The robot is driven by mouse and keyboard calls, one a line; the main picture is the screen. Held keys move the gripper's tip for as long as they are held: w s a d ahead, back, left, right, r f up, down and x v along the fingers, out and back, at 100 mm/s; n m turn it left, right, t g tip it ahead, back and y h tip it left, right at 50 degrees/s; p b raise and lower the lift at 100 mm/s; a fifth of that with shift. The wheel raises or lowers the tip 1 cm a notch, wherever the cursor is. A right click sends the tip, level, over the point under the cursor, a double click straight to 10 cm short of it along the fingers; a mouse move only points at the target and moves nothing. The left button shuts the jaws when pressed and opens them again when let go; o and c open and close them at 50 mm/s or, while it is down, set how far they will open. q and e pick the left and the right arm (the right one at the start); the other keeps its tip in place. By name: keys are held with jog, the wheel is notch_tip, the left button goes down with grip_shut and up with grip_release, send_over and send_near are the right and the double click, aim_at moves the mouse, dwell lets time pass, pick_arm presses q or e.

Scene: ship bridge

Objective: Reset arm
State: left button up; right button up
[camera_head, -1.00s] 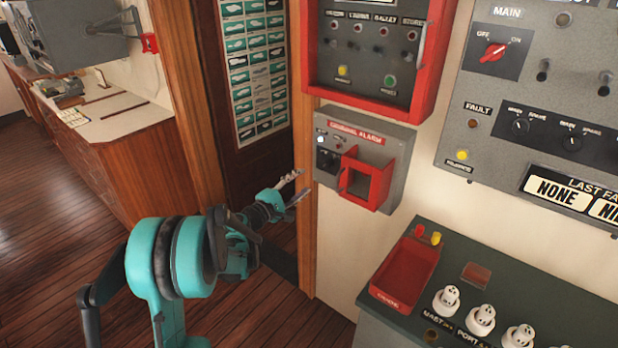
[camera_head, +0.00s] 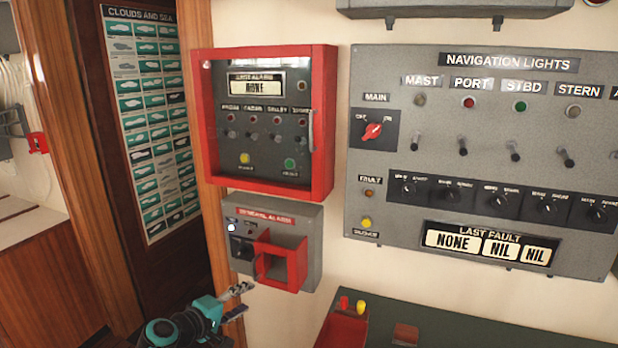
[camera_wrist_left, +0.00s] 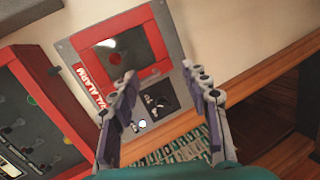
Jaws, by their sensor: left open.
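My left gripper (camera_head: 238,299) is at the lower left of the head view, below the general alarm box. Its fingers are apart with nothing between them. In the left wrist view the left gripper (camera_wrist_left: 165,92) is open, its two fingers pointing toward the grey general alarm box (camera_wrist_left: 83,48). In the head view that general alarm box (camera_head: 312,230) hangs on the wall with a red frame (camera_head: 288,268) on its front. The gripper looks apart from the box. My right gripper is not in view.
A red-framed alarm panel (camera_head: 325,160) is above the box. A grey navigation lights panel (camera_head: 400,80) is to the right. A dark green counter (camera_head: 450,328) with a red tray (camera_head: 342,328) is below. A wooden post (camera_head: 196,150) stands at the left.

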pick_arm(q)
jog(key=s+d+f+m+g+y, duration=0.2)
jog(key=s+m, duration=0.1)
jog(key=s, duration=0.5)
jog(key=s+d+f+m+g+y, duration=0.15)
jog(key=s+m, duration=0.25)
jog(key=s, duration=0.5)
jog(key=s+a+f+m+g+y, duration=0.1)
jog(key=s+m, duration=0.1)
jog(key=s, duration=0.3)
jog(key=s+a+f+m+g+y, duration=0.1)
jog(key=s+a+f+m+y, duration=0.1)
jog(key=s, duration=0.3)
jog(key=shift+s+a+f, duration=0.15)
jog(key=shift+a+f, duration=0.05)
jog(key=shift+f, duration=0.1)
